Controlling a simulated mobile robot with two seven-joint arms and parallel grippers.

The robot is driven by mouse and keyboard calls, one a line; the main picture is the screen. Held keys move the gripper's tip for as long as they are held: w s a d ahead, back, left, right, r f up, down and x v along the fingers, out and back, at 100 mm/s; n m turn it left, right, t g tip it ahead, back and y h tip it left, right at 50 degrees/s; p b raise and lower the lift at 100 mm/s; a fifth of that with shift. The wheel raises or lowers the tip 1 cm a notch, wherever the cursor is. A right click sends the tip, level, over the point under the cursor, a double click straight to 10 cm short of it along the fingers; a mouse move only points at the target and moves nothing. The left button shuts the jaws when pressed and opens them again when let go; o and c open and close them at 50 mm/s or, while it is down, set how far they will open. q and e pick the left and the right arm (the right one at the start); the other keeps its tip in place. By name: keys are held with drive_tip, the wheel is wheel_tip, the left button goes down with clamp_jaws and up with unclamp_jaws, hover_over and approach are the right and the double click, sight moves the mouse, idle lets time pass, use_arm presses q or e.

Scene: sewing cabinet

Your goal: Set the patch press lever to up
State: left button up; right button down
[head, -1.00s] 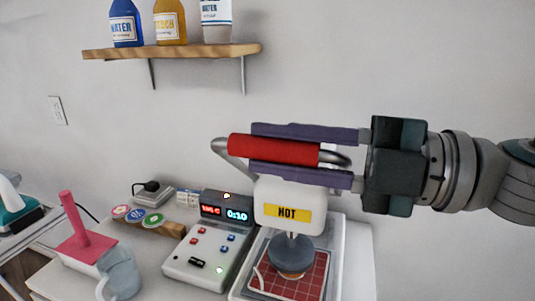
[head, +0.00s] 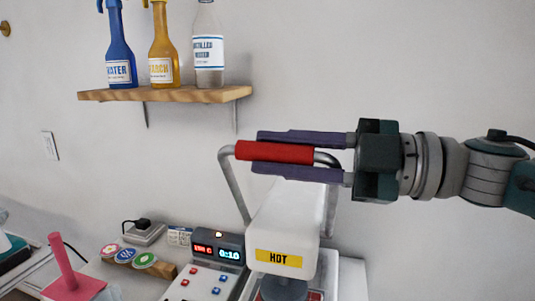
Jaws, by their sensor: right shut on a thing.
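The patch press (head: 285,222) has a white head with a yellow HOT label (head: 279,259). Its lever is a grey metal bar with a red grip (head: 275,152), raised above the head. My right gripper (head: 262,154) comes in from the right, with one purple finger above and one below the red grip, shut on it. Below the head, a dark round stem (head: 284,289) hangs over the red base, mostly cut off by the frame's bottom edge. My left gripper is not in view.
A control box (head: 213,265) with a lit display stands left of the press. Several thread-like round discs (head: 126,255) and a pink stand (head: 66,268) are further left. A wooden shelf (head: 165,95) with three bottles is on the wall.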

drive_tip(key=shift+w, duration=0.1)
drive_tip(key=c, duration=0.7)
unclamp_jaws()
drive_tip(key=shift+r, duration=0.1)
drive_tip(key=shift+o, duration=0.2)
drive_tip(key=shift+d, duration=0.1)
drive_tip(key=b+v, duration=0.2)
drive_tip(key=v, duration=0.8)
drive_tip(key=shift+b, duration=0.35)
